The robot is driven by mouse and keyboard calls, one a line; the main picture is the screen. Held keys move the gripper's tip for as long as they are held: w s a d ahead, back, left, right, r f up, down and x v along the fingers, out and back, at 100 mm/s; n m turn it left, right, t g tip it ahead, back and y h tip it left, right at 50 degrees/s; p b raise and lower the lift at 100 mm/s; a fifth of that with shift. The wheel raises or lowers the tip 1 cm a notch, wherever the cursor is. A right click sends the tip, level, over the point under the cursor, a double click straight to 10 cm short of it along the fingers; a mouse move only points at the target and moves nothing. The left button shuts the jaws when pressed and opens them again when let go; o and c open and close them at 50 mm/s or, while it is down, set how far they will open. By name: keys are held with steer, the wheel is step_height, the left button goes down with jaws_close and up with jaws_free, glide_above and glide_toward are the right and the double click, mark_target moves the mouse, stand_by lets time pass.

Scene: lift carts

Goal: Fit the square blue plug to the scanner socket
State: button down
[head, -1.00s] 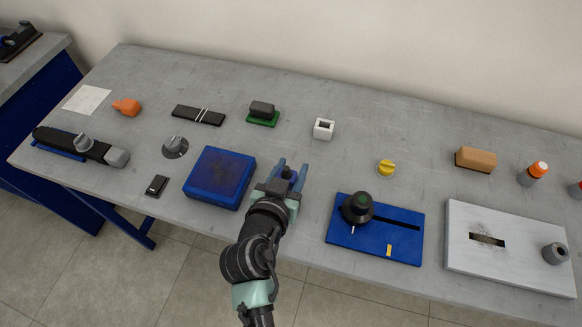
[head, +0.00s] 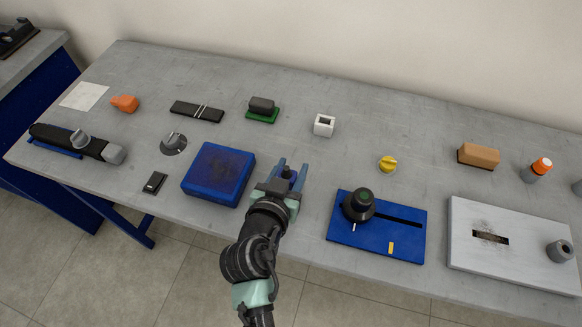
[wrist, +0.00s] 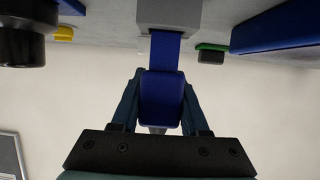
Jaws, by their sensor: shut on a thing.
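My gripper (head: 290,175) is shut on the square blue plug (wrist: 162,98) and holds it above the table's front part. In the head view the plug is a small dark shape (head: 288,174) between the fingers, mostly hidden. In the wrist view the plug's narrower blue end points away from the fingers, toward a pale block. The likely scanner socket is a small white block (head: 324,125) with a dark square opening, farther back and slightly right of my gripper. It shows as the pale block (wrist: 169,13) in the wrist view. In the head view, plug and block are clearly apart.
A blue box (head: 218,174) stands close left of my gripper. A blue slotted plate (head: 400,244) with a black knob (head: 359,205) lies to the right. A yellow knob (head: 388,164) sits right of the white block. Bare table lies between gripper and block.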

steer(key=shift+f+b, duration=1.45)
steer(key=shift+f, duration=0.15)
jaws_free()
